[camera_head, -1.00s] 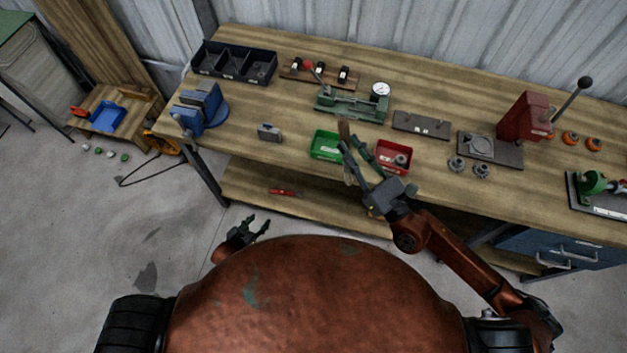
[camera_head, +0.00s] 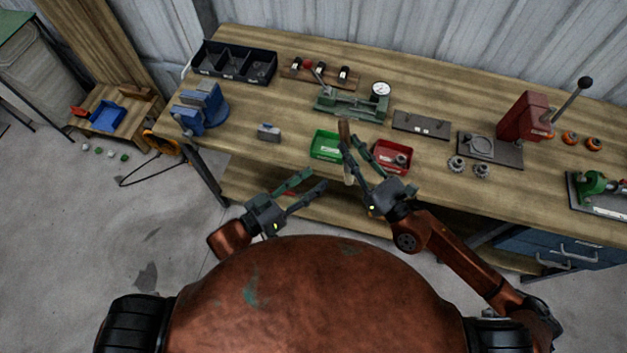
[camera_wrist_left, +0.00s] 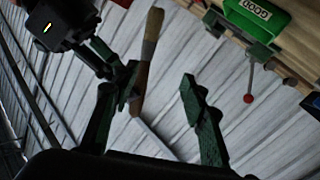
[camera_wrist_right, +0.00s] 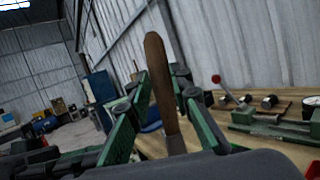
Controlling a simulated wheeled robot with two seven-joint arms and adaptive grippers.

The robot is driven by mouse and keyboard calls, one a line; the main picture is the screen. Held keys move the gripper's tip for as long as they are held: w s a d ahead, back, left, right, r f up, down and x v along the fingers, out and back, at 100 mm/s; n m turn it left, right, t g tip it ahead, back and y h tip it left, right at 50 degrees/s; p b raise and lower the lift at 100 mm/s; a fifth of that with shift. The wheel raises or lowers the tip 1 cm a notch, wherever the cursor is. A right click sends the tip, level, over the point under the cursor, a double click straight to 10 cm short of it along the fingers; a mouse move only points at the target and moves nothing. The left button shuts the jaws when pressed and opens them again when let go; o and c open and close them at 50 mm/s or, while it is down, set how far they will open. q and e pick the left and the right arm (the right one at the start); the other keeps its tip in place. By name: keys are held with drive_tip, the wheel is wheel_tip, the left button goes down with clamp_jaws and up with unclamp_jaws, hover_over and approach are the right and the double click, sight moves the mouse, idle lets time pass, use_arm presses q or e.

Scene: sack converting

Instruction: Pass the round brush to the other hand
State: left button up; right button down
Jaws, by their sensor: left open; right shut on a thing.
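The round brush (camera_head: 344,134) is held by my right gripper (camera_head: 355,165), in front of the bench edge near the green tray. In the right wrist view its brown wooden handle (camera_wrist_right: 161,82) stands up between the two fingers; its lower end is hidden. In the left wrist view the brush (camera_wrist_left: 151,38) shows its brown handle and a paler section. My left gripper (camera_head: 315,179) is open and empty, to the left of and below the brush in the head view, apart from it. Its fingers point toward the brush.
The green tray (camera_head: 316,150) and red tray (camera_head: 380,163) sit at the bench's front edge behind the grippers. A blue vise (camera_head: 203,108), black divided bin (camera_head: 205,62), gauge fixture (camera_head: 345,104) and red press (camera_head: 522,120) stand on the bench. Open floor lies left.

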sight(343, 161)
use_arm(q)
drive_tip(key=shift+h, duration=0.3)
drive_tip(key=x, duration=0.4)
drive_tip(key=r+x, duration=0.1)
drive_tip(key=x, duration=0.2)
drive_tip(key=s+d+r+x, duration=0.1)
drive_tip(key=x, duration=0.3)
drive_tip(key=shift+w+d+r, duration=0.15)
drive_tip(key=shift+w+d, duration=0.05)
drive_tip(key=shift+w, duration=0.05)
drive_tip(key=shift+c, duration=0.6)
drive_tip(key=shift+s, duration=0.1)
clamp_jaws()
use_arm(e)
drive_tip(key=c, duration=1.7)
unclamp_jaws()
drive_tip(key=shift+o, duration=0.2)
